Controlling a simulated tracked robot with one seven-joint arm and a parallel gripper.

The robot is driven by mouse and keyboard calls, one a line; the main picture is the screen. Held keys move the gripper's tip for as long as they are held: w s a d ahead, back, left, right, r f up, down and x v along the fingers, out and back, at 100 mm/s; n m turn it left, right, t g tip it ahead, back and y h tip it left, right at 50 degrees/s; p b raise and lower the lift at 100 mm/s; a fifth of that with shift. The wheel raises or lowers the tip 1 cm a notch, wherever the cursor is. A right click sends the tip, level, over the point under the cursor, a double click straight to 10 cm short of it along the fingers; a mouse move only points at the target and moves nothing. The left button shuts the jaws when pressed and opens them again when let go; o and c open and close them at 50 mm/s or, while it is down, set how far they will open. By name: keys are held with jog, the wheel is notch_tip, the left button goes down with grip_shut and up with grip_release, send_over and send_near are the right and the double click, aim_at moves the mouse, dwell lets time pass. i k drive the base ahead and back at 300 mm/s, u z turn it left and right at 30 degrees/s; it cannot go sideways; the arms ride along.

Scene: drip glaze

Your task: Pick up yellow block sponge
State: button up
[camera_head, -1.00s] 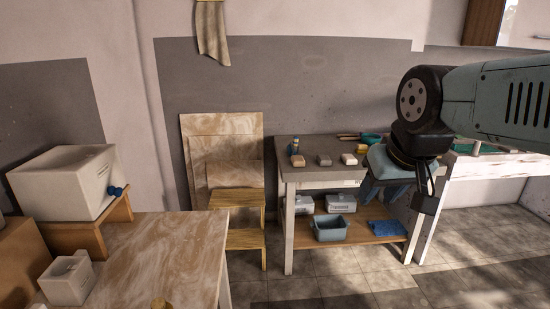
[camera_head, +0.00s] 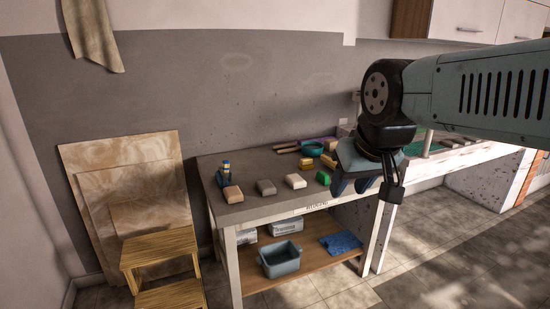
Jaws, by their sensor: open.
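My gripper (camera_head: 353,187) is open, pointing down at the right of the row, and appears empty. It covers part of the table's right side.
A teal bowl (camera_head: 312,149) and wooden tools (camera_head: 287,147) lie at the back. The lower shelf holds a grey-blue bin (camera_head: 279,262) and blue cloth (camera_head: 341,243). A wooden step stool (camera_head: 158,249) stands left.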

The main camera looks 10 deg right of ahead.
aim_at(305, 164)
jog(key=z, duration=0.25)
jog(key=i, duration=1.1)
jog(key=z, duration=0.35)
jog(key=i, duration=0.65)
jog(key=z, duration=0.2)
